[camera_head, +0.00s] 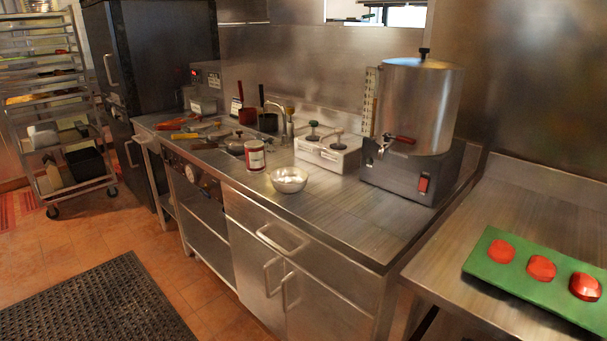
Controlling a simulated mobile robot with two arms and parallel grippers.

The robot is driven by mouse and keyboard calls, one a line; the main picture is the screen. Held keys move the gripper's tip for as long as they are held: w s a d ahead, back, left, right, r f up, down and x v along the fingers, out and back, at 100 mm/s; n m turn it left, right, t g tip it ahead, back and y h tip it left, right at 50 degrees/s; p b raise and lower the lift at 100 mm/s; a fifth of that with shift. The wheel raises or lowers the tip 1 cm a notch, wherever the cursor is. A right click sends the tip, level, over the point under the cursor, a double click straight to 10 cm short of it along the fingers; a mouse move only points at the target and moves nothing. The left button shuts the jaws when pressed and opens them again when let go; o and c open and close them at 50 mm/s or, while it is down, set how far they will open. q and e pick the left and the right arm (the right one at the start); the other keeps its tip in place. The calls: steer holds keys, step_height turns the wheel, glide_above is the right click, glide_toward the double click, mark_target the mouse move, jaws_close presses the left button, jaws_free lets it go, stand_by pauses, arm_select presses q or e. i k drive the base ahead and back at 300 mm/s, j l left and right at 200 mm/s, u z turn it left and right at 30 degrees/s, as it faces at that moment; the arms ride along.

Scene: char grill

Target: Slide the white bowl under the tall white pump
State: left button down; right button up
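A small round bowl (289,180), pale metallic grey to white, sits upright on the steel counter near its front edge. Behind it and to the right stands a low white box with two pump tops (326,152). Neither of my grippers is in view.
A red-and-white can (255,155) stands left of the bowl. A large steel urn (421,105) on a grey base is at the right. Bare counter (345,212) lies right of the bowl. A green board (530,287) with red pieces lies on the right-hand table.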

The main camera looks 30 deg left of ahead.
mark_target(287, 181)
steer(key=u, duration=1.05)
steer(key=i+j+u, duration=0.3)
steer(key=i+j, duration=0.2)
steer(key=i+j+u, duration=0.3)
steer(key=i, duration=0.4)
steer(key=i+j+u, duration=0.3)
steer(key=i, duration=0.4)
steer(key=i+u, duration=0.3)
steer(key=i, duration=0.35)
steer(key=i+z, duration=0.45)
steer(key=i+j+z, duration=0.15)
steer(key=z, duration=0.3)
steer(key=i+j+z, duration=0.4)
steer(key=k+l, duration=0.05)
steer(key=l, duration=0.05)
